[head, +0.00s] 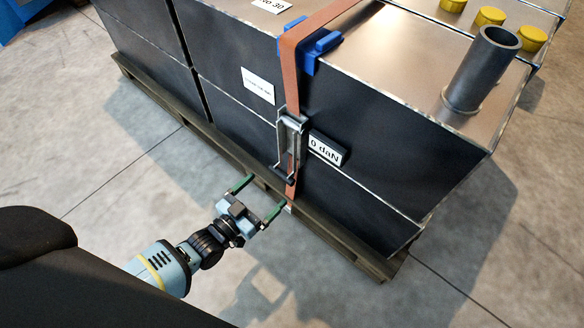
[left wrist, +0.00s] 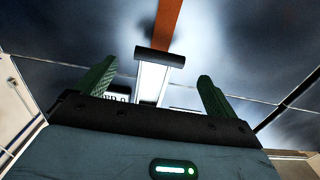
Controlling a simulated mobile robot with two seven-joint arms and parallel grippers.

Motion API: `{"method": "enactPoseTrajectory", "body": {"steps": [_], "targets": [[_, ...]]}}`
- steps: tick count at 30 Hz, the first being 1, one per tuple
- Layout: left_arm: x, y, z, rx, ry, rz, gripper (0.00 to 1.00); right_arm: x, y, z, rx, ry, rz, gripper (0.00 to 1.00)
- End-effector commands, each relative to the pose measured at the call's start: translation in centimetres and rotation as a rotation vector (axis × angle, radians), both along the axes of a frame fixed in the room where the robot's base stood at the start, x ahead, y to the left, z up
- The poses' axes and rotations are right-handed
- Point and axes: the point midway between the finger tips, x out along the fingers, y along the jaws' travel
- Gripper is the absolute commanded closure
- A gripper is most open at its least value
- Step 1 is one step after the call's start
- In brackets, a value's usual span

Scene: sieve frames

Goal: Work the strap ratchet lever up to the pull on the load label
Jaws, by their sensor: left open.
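The orange strap (head: 290,75) runs over the dark crates' top edge and down the front through the metal ratchet (head: 291,130). Its lever (head: 283,173) hangs down, with a dark grip bar at the end. A white label (head: 258,85), its print too small to read, is on the crate left of the strap. A display (head: 326,150) beside the ratchet reads 0 daN. My left gripper (head: 262,195) is open and empty, just below the lever. In the left wrist view, the lever's grip bar (left wrist: 160,57) appears between the green fingers (left wrist: 155,87); contact is unclear. My right gripper is out of view.
The crates stand on a wooden pallet (head: 340,243). Blue edge protectors (head: 322,45) sit under the strap at the top edge. A grey pipe stub (head: 482,70) and yellow caps (head: 488,17) stand on top. The concrete floor in front is clear.

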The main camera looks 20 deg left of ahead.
Motion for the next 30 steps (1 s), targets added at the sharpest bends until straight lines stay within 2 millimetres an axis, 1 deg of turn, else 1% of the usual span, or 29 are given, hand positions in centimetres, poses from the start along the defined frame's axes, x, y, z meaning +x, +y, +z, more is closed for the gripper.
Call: {"method": "enactPoseTrajectory", "body": {"steps": [4, 8, 11, 13, 21, 25, 30], "targets": [[0.0, 0.0, 0.1, -0.004, -0.012, -0.002, 0.05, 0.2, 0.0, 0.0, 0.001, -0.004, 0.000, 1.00], [0.4, -0.1, 0.1, -0.005, -0.013, -0.002, 0.05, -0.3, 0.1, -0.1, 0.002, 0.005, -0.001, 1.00], [1.4, -0.5, 0.0, -0.006, -0.014, -0.001, 0.05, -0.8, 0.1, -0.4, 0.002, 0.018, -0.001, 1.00], [2.3, -0.8, 0.0, -0.006, -0.013, -0.001, 0.05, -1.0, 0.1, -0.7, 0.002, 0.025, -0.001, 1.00], [6.0, -2.1, -0.1, -0.005, -0.012, -0.002, 0.05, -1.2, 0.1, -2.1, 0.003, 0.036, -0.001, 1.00], [6.9, -2.5, 0.0, -0.005, -0.010, -0.001, 0.05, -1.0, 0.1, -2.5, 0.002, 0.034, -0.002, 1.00], [7.4, -2.6, 0.1, -0.005, -0.010, -0.001, 0.05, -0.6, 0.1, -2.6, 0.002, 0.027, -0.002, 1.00]]}}
